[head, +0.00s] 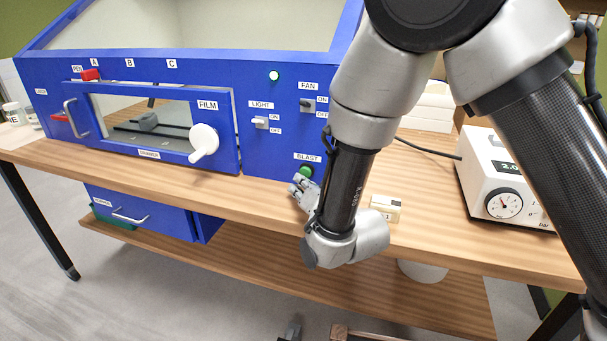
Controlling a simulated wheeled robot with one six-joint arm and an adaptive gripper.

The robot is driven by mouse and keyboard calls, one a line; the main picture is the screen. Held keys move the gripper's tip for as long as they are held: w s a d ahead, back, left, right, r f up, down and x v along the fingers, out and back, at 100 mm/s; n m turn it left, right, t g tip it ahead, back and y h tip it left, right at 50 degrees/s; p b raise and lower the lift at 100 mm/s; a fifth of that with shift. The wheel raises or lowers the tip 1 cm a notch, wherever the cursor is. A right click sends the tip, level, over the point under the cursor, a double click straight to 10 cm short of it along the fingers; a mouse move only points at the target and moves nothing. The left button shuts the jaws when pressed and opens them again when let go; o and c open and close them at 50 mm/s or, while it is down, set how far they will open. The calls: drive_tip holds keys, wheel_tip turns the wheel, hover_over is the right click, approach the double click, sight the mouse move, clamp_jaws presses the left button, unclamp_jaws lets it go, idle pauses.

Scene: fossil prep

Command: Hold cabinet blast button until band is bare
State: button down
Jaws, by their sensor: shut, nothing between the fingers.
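The blue cabinet (270,110) stands on the wooden bench and has a window labelled FILM. The green BLAST button (306,171) is low on the cabinet's right front panel, under its label. My gripper (298,182) is shut and empty, with its tip right at the button; I cannot tell whether it presses it. Part of the gripper is hidden behind my arm. Through the window (150,118) a grey piece (147,121) shows inside on a dark support. I cannot make out a band on it.
A white pressure unit with a gauge (504,204) stands on the bench (440,235) at the right. A small labelled block (385,208) lies beside my wrist. A white knob (203,140) and a drawer handle (130,217) stick out. A FAN switch (307,105) and LIGHT switch (260,123) sit above.

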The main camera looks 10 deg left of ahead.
drive_tip(key=shift+s+d+r+t, duration=0.1)
drive_tip(key=shift+d+r+t, duration=0.25)
drive_tip(key=shift+r+t, duration=0.1)
drive_tip(key=shift+s+a+f+g, duration=0.1)
drive_tip(key=shift+s+f+g, duration=0.05)
drive_tip(key=shift+s, duration=0.7)
drive_tip(key=shift+s+a+f+g, duration=0.1)
drive_tip(key=shift+s, duration=0.75)
drive_tip(key=shift+s, duration=0.1)
